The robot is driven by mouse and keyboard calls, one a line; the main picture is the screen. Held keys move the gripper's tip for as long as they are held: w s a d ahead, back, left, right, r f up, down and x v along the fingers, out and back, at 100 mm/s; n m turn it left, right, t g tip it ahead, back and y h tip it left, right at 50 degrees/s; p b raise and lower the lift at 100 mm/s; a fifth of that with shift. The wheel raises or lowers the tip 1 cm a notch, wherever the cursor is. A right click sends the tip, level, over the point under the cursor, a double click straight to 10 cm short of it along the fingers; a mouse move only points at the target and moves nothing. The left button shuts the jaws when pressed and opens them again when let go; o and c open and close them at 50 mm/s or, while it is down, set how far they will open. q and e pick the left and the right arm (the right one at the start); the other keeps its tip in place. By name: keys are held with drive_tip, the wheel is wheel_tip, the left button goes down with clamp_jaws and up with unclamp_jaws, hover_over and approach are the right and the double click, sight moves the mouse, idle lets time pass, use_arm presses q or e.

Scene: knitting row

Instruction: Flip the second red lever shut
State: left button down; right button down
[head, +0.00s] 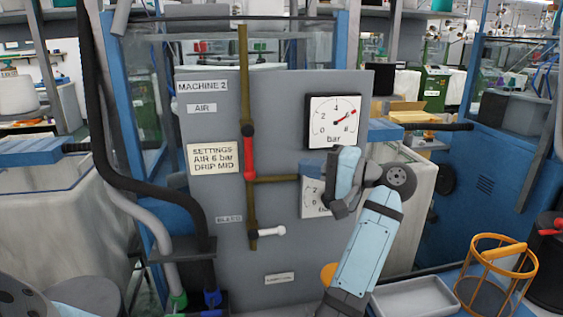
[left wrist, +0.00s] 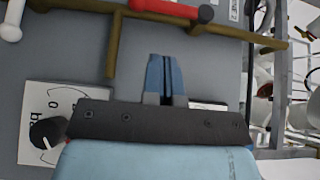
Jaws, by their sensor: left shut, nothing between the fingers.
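One red lever (head: 249,158) hangs down from a black pivot along the upright brass pipe (head: 243,80) on the grey panel. In the left wrist view it lies along the pipe at the top (left wrist: 165,8). Lower on the same pipe a white lever (head: 270,231) points right, across the pipe; its end shows in the left wrist view (left wrist: 12,22). No second red lever shows on this panel. My left gripper (head: 342,182) is right of the red lever, in front of the panel. Its blue fingers (left wrist: 164,78) are shut and empty, apart from both levers. My right gripper is out of view.
A large gauge (head: 332,118) is above my left gripper. A side branch pipe (head: 280,178) runs right toward the lower gauge. Hoses stand left of the panel. A tray (head: 412,296) and orange basket (head: 505,240) are lower right.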

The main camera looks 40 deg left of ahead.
sight(249, 154)
use_arm(q)
drive_tip(key=p+x, duration=0.1)
drive_tip(key=x, duration=0.8)
drive_tip(key=shift+a+p, duration=0.25)
drive_tip(key=shift+p, duration=0.15)
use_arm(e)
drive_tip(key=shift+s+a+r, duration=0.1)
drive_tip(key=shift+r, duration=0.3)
use_arm(q)
drive_tip(key=shift+f, duration=0.1)
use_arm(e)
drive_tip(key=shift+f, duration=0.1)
